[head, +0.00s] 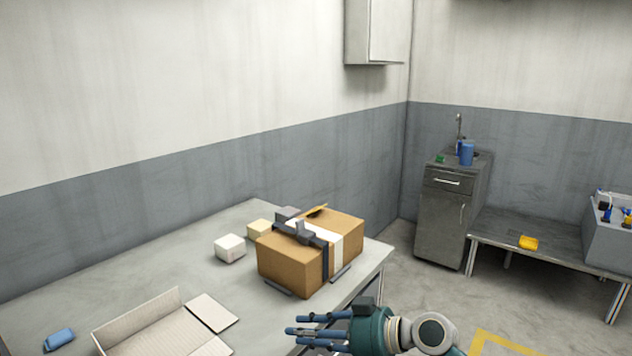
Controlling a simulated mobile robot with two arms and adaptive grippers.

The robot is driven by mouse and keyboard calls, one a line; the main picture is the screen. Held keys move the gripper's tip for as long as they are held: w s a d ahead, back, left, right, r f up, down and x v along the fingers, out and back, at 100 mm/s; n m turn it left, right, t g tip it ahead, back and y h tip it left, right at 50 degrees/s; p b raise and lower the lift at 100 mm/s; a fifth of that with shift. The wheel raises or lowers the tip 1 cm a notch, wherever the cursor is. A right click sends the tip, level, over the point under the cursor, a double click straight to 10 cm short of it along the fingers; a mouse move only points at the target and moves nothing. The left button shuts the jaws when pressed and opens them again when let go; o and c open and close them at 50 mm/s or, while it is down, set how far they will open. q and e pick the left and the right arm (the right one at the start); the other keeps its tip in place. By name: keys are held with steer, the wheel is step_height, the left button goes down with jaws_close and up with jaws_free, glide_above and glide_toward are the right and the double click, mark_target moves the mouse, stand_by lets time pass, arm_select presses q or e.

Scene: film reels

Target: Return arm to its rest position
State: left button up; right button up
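My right gripper (305,330) shows at the bottom centre, in front of the table's right end. Its blue fingers point left and stand apart with nothing between them. Its teal wrist (372,332) and the arm lead off to the lower right. My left gripper is out of view.
A taped brown cardboard box (290,266) with a dark device on top stands on the grey table (150,262), beyond the gripper. An open carton (150,328), white block (230,249), yellowish block (259,229) and blue item (59,340) lie there. A cabinet (447,215) and low bench (490,235) stand right.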

steer(key=s+d+f+h, duration=0.3)
steer(key=s+f, duration=0.5)
steer(key=s+d+f+h, duration=0.2)
steer(key=s+f, duration=0.5)
steer(key=f, duration=0.1)
steer(key=s+d+f+m+g+h, duration=0.3)
steer(key=s+d+h, duration=0.5)
steer(key=s+d, duration=1.05)
steer(key=s+a+f, duration=0.1)
steer(key=s+f, duration=0.1)
steer(key=f, duration=1.2)
steer(key=s+a+f, duration=0.1)
steer(key=f, duration=1.3)
steer(key=s+d+f+g, duration=0.1)
steer(key=s+d+f, duration=0.2)
steer(key=s+f, duration=1.2)
steer(key=shift+s+d+f+g, duration=0.2)
steer(key=shift+s+g, duration=0.1)
steer(key=shift+s, duration=0.5)
